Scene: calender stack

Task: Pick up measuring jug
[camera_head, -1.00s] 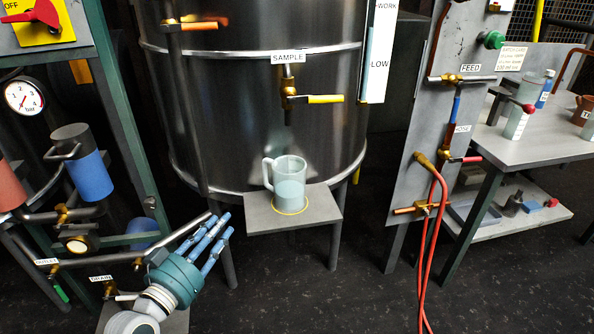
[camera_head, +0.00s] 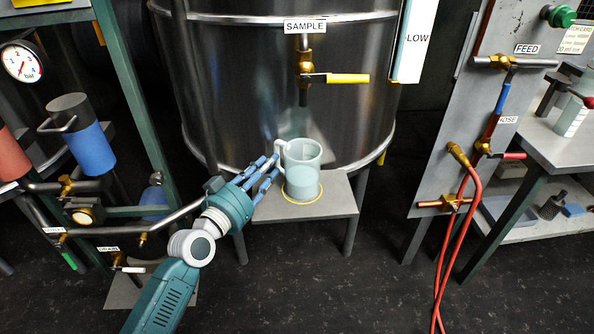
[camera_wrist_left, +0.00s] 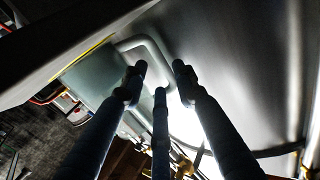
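The measuring jug (camera_head: 303,176) is a translucent pale cup holding grey-green liquid. It stands upright on a small grey shelf (camera_head: 335,199), within a yellow ring, below the SAMPLE tap. Its handle is on its left side. My left gripper (camera_head: 270,166) has its fingers extended at the handle side of the jug. In the left wrist view the spread fingers (camera_wrist_left: 158,82) reach toward the handle loop (camera_wrist_left: 150,46), with the jug body (camera_wrist_left: 92,74) to the left. The fingers look open; whether they touch the handle is unclear. My right gripper is not in view.
The steel tank (camera_head: 240,90) stands close behind the shelf. The brass SAMPLE tap with a yellow lever (camera_head: 348,78) hangs above the jug. A green frame with pipes (camera_head: 130,100) is at left. Red hoses (camera_head: 458,240) hang at right. Floor in front is clear.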

